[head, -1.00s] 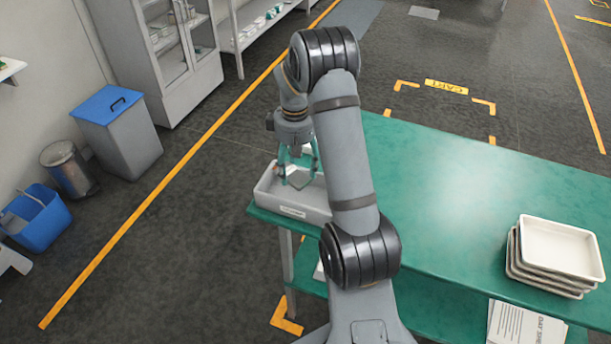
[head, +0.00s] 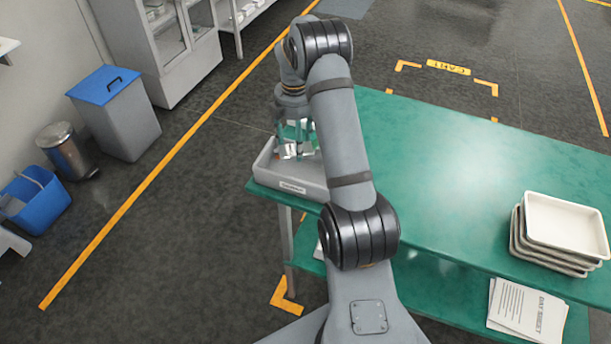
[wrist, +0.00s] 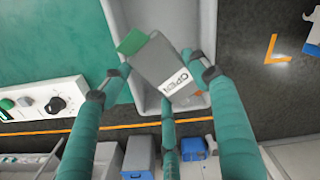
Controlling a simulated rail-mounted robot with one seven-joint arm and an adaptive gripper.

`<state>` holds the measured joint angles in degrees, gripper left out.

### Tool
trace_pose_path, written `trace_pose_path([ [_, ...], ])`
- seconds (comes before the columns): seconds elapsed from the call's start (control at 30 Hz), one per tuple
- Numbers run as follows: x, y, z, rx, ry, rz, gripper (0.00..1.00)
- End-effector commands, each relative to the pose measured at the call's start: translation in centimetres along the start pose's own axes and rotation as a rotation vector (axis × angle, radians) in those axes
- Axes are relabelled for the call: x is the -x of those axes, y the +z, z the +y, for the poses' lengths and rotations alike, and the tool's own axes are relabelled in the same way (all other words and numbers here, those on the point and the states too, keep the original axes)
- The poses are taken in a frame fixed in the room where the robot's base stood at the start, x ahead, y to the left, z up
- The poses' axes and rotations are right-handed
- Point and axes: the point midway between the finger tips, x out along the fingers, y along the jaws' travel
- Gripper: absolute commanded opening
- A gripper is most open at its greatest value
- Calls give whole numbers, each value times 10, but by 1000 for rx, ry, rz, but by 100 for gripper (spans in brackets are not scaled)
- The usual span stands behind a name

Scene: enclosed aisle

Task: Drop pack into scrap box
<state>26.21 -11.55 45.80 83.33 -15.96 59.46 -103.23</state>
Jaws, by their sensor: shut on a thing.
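My gripper (head: 294,150) is above the grey open box (head: 262,178) at the left end of the green table. It is shut on the pack (head: 287,151), which looks small and pale in the head view. In the wrist view the pack (wrist: 158,62) is grey with a green end and a white label reading OPEN. It sits tilted between the green fingers of my gripper (wrist: 162,76). The box wall (wrist: 118,14) shows behind the pack. The box has a white front label, too small to read. My arm hides part of the box's right side.
The green table (head: 430,170) is mostly clear, with stacked white trays (head: 565,235) at its right. A blue-lidded grey bin (head: 118,115), a metal pedal bin (head: 66,150) and a blue bucket (head: 38,200) stand on the floor at left. A control panel (wrist: 40,103) shows in the wrist view.

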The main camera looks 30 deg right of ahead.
Motion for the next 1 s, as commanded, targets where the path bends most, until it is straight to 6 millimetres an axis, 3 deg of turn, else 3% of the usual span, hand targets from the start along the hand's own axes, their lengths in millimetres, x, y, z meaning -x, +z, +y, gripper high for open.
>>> trace_pose_path([
  [0.03, -12, 0, 0, 0, 0, 0, 32],
  [0.13, -21, 0, 0, -1, 0, 0, 32],
  [0.47, -22, 0, 0, -2, 0, 0, 32],
  [0.5, -22, 0, 0, -2, 0, 0, 61],
  [0.87, -22, 0, 0, -2, 0, 0, 82],
  [1.0, -23, 0, 0, -2, 0, 0, 82],
])
